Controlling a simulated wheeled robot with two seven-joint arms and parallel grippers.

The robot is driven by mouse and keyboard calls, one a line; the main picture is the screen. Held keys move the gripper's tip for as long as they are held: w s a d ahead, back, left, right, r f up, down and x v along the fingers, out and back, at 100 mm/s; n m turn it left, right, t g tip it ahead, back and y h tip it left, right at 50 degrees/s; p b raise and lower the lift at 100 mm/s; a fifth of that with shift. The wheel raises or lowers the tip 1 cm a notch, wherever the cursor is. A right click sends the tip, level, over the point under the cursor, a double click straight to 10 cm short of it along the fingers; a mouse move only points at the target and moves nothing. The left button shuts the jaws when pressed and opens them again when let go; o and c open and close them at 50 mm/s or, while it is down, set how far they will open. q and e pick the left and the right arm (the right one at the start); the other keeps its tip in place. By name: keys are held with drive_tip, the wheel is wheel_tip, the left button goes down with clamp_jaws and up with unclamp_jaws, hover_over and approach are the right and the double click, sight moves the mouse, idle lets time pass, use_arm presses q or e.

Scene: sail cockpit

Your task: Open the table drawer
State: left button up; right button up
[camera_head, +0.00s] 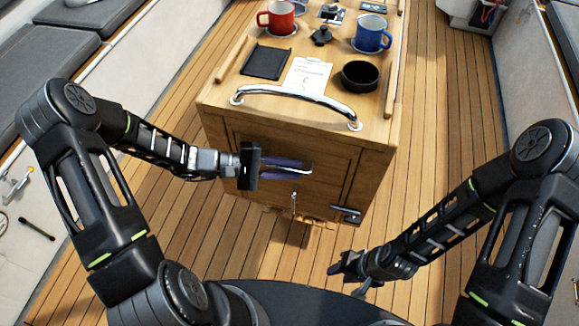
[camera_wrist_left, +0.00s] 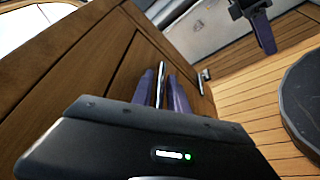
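The wooden table (camera_head: 215,105) stands in the middle of the head view, with its panelled front facing me. The drawer front (camera_head: 325,190) looks flush with the table, with no gap visible. A slim metal handle (camera_head: 308,168) on it shows between the purple fingers of my left gripper (camera_head: 287,168). In the left wrist view the handle (camera_wrist_left: 160,84) stands between the two fingers (camera_wrist_left: 163,95), which look closed about it; contact is hard to see. My right gripper (camera_head: 346,279) is low at the right, apart from the table, with its fingers spread and empty.
A chrome rail (camera_head: 295,93) runs along the table's near top edge. On top are a red mug (camera_head: 277,17), a blue mug (camera_head: 373,33), a black bowl (camera_head: 360,75) and a paper (camera_head: 307,75). A metal latch (camera_head: 345,213) sits low right. Plank floor (camera_head: 440,120) is free on both sides.

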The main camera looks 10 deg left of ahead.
use_arm(q)
clamp_jaws()
idle(1.3)
